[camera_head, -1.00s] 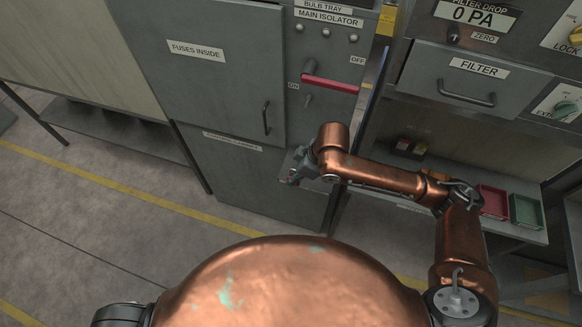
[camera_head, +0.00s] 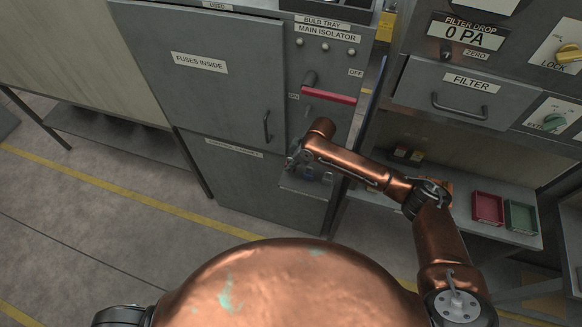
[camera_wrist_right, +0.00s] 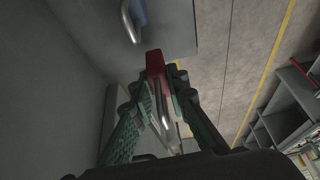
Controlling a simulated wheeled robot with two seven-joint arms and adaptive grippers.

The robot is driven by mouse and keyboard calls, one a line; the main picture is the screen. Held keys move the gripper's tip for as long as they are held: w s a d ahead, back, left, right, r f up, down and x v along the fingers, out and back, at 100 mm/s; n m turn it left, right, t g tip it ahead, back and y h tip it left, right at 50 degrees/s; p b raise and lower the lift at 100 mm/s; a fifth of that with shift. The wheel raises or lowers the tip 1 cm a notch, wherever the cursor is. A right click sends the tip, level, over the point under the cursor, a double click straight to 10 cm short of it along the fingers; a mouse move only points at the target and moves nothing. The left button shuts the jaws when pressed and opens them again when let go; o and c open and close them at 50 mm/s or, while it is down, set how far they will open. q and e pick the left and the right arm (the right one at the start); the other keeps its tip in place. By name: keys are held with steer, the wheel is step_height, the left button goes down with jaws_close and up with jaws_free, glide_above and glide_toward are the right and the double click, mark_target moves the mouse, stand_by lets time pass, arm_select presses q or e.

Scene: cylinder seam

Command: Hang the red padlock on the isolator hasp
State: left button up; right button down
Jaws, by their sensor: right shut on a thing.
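The red padlock (camera_wrist_right: 155,65) is between the fingertips of my right gripper (camera_wrist_right: 160,92) in the right wrist view, with its metal shackle running back between the fingers. In the head view the right gripper (camera_head: 293,164) is shut, in front of the cabinet below the main isolator panel, and the padlock cannot be made out there. The isolator has a red lever (camera_head: 328,96). A small grey fitting (camera_head: 307,112) below the lever looks like the hasp; the gripper is below it, apart from it. My left gripper is out of view.
A small grey shelf (camera_head: 303,187) juts out below the right gripper. A blue object with a metal loop (camera_wrist_right: 137,12) lies on it. A door handle (camera_head: 267,126) is left of the panel. Red (camera_head: 487,208) and green (camera_head: 521,216) trays stand on the right bench.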

steer(key=f, duration=0.1)
steer(key=f+p, duration=0.1)
steer(key=f, duration=0.1)
steer(key=shift+w, duration=0.25)
steer(key=shift+f, duration=0.1)
steer(key=shift+f, duration=0.2)
steer(key=c, duration=1.9)
jaws_free()
